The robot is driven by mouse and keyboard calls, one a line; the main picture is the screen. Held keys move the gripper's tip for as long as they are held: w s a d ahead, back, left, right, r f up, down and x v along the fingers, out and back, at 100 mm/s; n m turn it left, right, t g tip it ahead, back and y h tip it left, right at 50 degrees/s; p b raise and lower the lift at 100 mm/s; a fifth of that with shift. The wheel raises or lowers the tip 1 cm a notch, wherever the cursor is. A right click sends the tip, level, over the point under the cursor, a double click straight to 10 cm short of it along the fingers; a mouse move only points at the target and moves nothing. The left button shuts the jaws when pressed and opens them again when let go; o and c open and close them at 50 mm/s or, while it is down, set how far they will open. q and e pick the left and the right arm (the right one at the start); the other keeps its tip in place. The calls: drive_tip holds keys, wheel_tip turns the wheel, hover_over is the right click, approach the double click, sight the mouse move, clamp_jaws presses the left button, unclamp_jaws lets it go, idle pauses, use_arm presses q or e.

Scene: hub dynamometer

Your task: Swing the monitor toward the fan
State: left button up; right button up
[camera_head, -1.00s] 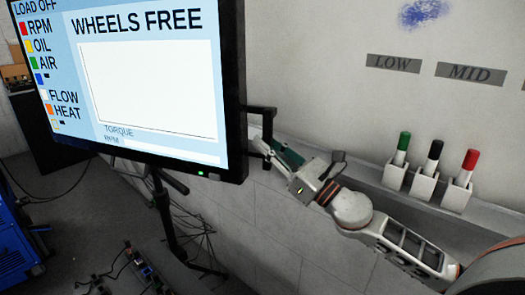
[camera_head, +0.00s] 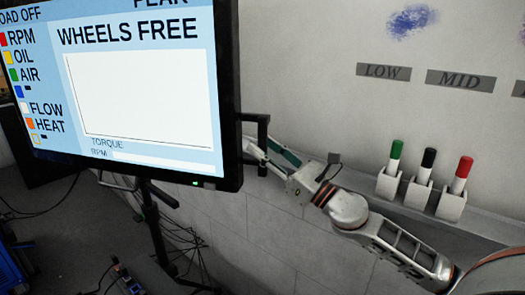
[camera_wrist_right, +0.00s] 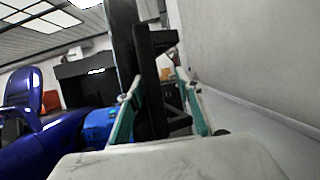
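The monitor (camera_head: 140,100) is a large black-framed screen reading "WHEELS FREE", at the upper left of the head view on a dark stand (camera_head: 152,225). A black bracket-shaped handle (camera_head: 264,130) sticks out from its right edge. My right gripper (camera_head: 262,150) is at the lower part of this handle. In the right wrist view its two teal fingers (camera_wrist_right: 157,95) stand apart, with the dark handle (camera_wrist_right: 158,95) between them and a gap beside the right finger. A firm grip does not show. My left gripper is out of view. I cannot identify a fan in either view.
The wall ledge holds a green marker (camera_head: 393,158), a black marker (camera_head: 427,165) and a red marker (camera_head: 460,174) in white holders, close to my right arm. Cables (camera_head: 175,240) lie on the floor by the stand. Blue equipment (camera_head: 12,272) is at lower left.

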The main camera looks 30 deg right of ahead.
drive_tip(key=shift+f, duration=0.1)
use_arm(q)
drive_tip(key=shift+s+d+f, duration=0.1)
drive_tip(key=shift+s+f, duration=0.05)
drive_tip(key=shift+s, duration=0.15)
use_arm(e)
drive_tip(key=shift+a, duration=0.1)
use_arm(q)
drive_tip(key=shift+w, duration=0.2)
use_arm(e)
drive_tip(key=shift+s+f, duration=0.1)
drive_tip(key=shift+s+f, duration=0.1)
drive_tip(key=shift+s, duration=0.1)
drive_tip(key=v, duration=1.1)
drive_tip(key=shift+s, duration=0.15)
